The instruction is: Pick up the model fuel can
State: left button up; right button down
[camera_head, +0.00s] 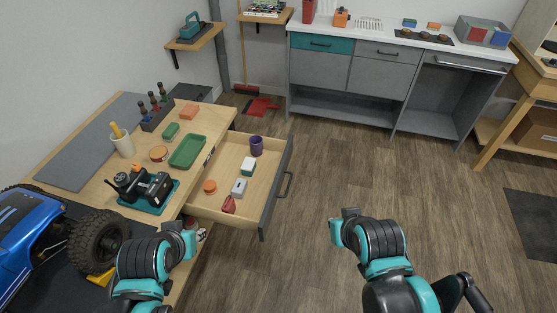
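A small red object (228,205), which looks like the model fuel can, lies at the front end of the open wooden drawer (222,172). It is too small to make out its details. A larger red container (309,11) stands at the left end of the far counter, cut off by the top edge. My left arm comes in at the lower left, and no fingers show on it. My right arm is at the lower right, over the floor and apart from the drawer. A dark curved part beside it may belong to my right gripper, but its fingertips cannot be made out.
A green tray (188,151) is on the workbench above. A blue crawler (35,245) stands left. The middle floor is clear.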

aim_at(229, 207)
jog(key=l+u, duration=1.15)
